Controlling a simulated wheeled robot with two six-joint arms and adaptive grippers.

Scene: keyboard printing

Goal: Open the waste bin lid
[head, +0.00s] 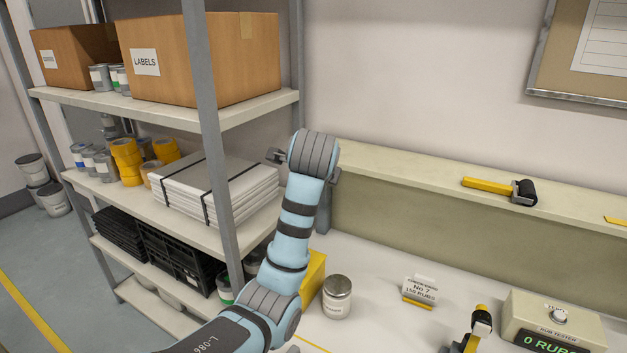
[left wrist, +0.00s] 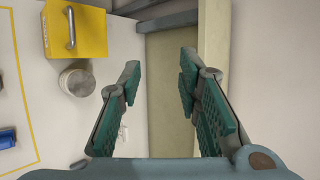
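A yellow box with a grey bar handle on its face (left wrist: 76,33) shows at the top left of the left wrist view; it looks like the waste bin, with its lid apparently shut. In the head view its yellow side (head: 313,277) shows partly behind my left arm. My left gripper (left wrist: 158,75) is open and empty, its two green-padded fingers apart. It is raised near the shelf and wall, away from the handle. In the head view it is mostly hidden behind my wrist. My right gripper is not in view.
A lidded jar (head: 337,297) stands beside the yellow box on the white bench. A metal rack (head: 258,112) with boxes is at left. A rub tester (head: 552,322) and a small sign (head: 419,289) are at right.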

